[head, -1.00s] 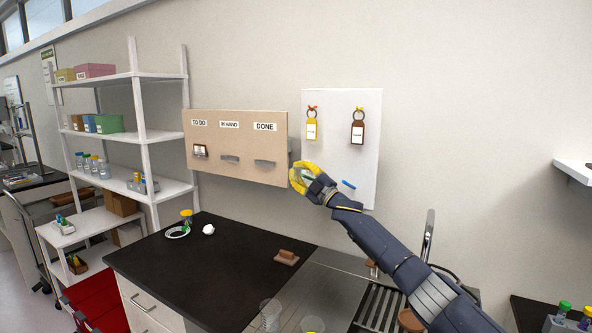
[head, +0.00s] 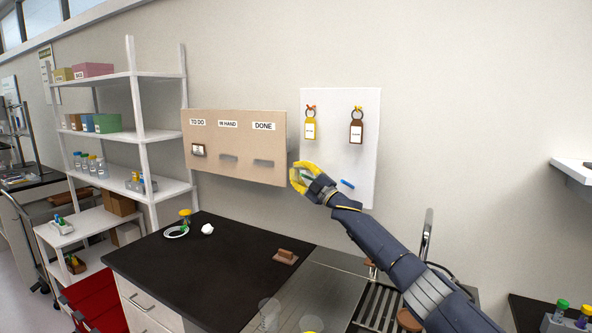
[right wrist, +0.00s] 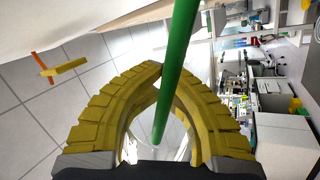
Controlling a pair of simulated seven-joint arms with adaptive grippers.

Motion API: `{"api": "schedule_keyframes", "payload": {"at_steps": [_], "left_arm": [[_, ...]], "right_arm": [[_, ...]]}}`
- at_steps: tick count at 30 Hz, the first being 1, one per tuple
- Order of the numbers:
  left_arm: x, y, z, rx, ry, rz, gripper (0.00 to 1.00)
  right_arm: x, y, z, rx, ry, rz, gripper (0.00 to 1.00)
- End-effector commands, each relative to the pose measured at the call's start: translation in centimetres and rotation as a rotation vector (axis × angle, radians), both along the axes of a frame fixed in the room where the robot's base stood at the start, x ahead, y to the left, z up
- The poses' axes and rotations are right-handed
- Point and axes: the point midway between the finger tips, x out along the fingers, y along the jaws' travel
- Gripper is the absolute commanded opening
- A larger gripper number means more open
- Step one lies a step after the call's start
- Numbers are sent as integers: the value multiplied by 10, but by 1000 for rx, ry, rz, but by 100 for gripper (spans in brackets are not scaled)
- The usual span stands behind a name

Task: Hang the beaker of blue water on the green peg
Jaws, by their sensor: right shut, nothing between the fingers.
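My right gripper (head: 299,177), with yellow fingers, is at the lower left of the white peg board (head: 365,118). Its fingertips meet and hold nothing. The green peg (head: 307,177) shows as a small bit of green at the fingers. In the right wrist view the green peg (right wrist: 178,65) is a long rod crossing in front of the shut fingers and the gap between them. A pale see-through shape shows low in that gap; I cannot tell what it is. No beaker with blue water can be made out. My left gripper is out of view.
A blue peg (head: 347,184) sits right of the gripper. Yellow (head: 310,130) and brown (head: 356,132) tags hang above. A tan TO DO board (head: 230,173) is at left. Clear glassware (head: 270,313) stands at the bottom edge. The black bench (head: 190,265) is mostly clear.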

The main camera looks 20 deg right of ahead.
Motion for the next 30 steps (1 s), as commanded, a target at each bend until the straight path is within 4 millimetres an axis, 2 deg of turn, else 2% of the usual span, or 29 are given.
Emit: {"api": "schedule_keyframes", "payload": {"at_steps": [13,30], "left_arm": [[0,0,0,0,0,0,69],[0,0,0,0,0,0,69]], "right_arm": [[1,-1,0,0,1,-1,0],[-7,7,5,0,1,-1,0]]}}
